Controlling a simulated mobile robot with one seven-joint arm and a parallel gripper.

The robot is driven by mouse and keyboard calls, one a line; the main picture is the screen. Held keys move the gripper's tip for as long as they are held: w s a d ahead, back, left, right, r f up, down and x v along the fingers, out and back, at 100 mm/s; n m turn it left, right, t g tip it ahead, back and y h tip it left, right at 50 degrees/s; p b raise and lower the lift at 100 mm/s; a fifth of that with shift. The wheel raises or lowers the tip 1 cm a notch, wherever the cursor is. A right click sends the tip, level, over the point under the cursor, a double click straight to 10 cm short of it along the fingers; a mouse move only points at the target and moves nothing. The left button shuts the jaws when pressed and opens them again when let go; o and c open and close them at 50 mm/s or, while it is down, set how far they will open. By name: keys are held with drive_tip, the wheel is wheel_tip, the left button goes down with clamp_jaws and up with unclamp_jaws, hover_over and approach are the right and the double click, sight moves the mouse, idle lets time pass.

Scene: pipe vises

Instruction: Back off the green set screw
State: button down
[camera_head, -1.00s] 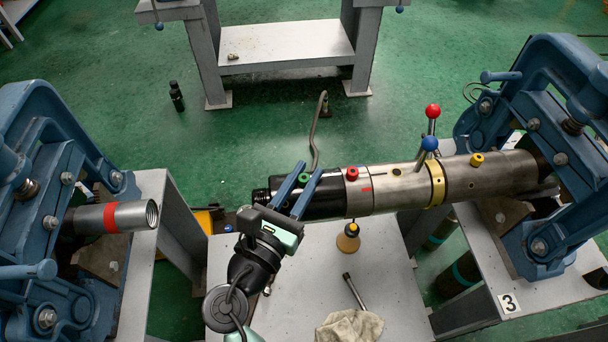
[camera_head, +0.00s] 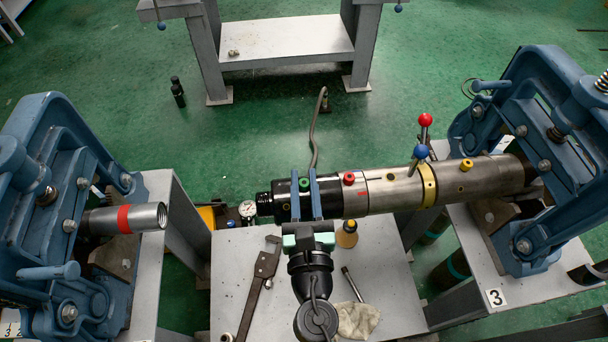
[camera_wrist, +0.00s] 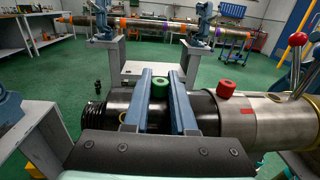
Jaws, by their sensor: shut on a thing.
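The green set screw (camera_head: 304,183) stands up from the black end section of the long pipe tool (camera_head: 395,190). It also shows in the wrist view (camera_wrist: 160,88), between my two blue fingers. My gripper (camera_head: 305,177) is shut on it, one finger on each side, reaching across the black section. The red set screw (camera_head: 349,178) sits just to the right, clear of the fingers. The yellow set screw (camera_head: 466,165) is farther right on the tool. The screw's lower part and its hole are hidden.
Blue vises stand at left (camera_head: 60,190) and right (camera_head: 525,150); the left holds a red-banded pipe (camera_head: 123,219). Levers with red (camera_head: 425,119) and blue (camera_head: 420,152) knobs rise from the tool. A wrench (camera_head: 262,275) and rag (camera_head: 357,320) lie on the table below.

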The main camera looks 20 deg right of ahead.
drive_tip(key=shift+d+f+n+t+y, duration=0.1)
drive_tip(key=shift+n+t+y, duration=0.15)
drive_tip(key=shift+n+y, duration=1.35)
drive_tip(key=shift+n+t+y, duration=0.25)
drive_tip(key=shift+n+y, duration=0.65)
drive_tip(key=shift+y, duration=1.4)
drive_tip(key=shift+n+g+y+b, duration=0.45)
drive_tip(key=shift+n+y, duration=0.75)
drive_tip(key=shift+y, duration=0.6)
drive_tip(key=shift+n+y, duration=0.4)
drive_tip(key=shift+y, duration=0.2)
drive_tip(key=c, duration=0.7)
unclamp_jaws()
drive_tip(key=shift+c, duration=0.2)
drive_tip(key=b+v, duration=0.3)
drive_tip(key=v, duration=1)
